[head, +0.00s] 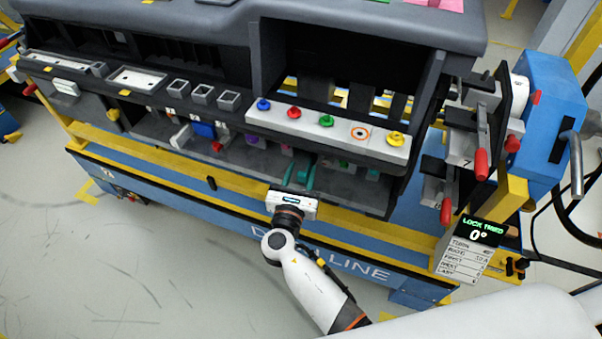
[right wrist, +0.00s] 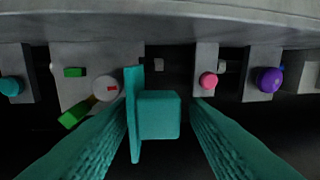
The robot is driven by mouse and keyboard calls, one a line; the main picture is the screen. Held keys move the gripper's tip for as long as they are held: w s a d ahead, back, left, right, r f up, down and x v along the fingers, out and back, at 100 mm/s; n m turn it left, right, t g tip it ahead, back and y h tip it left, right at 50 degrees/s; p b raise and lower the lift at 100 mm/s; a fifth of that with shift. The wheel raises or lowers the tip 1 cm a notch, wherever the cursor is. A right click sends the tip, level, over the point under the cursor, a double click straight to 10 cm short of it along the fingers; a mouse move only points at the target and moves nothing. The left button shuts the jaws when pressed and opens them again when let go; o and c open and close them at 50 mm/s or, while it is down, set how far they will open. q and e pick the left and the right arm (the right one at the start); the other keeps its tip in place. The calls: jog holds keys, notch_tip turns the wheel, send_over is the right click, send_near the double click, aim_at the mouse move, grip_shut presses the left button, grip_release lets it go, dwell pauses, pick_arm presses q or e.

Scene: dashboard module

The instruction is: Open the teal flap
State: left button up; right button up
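A teal block with a thin upright teal plate (right wrist: 133,150) at its left side shows in the right wrist view, below the module's edge; I take it to be the teal flap. My right gripper (head: 300,176) reaches under the dashboard in the head view. Its two teal ridged fingers also show in the right wrist view (right wrist: 158,104), spread on either side of the block. The left finger is close to the plate, and I cannot tell if they touch. A gap shows between the block and the right finger. In the head view I cannot separate the flap from the fingers. My left gripper is not in view.
Pink (right wrist: 208,80) and purple (right wrist: 270,79) knobs sit right of the fingers, a white one (right wrist: 106,88) and green parts (right wrist: 74,116) left. A white panel (head: 340,141) with several coloured buttons lies above my gripper. Red-handled levers (head: 480,164) stand at right. Floor at left is clear.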

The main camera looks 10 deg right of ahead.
jog(key=shift+s, duration=0.25)
jog(key=p+v, duration=0.2)
jog(key=v, duration=0.9)
jog(key=shift+s+a, duration=0.2)
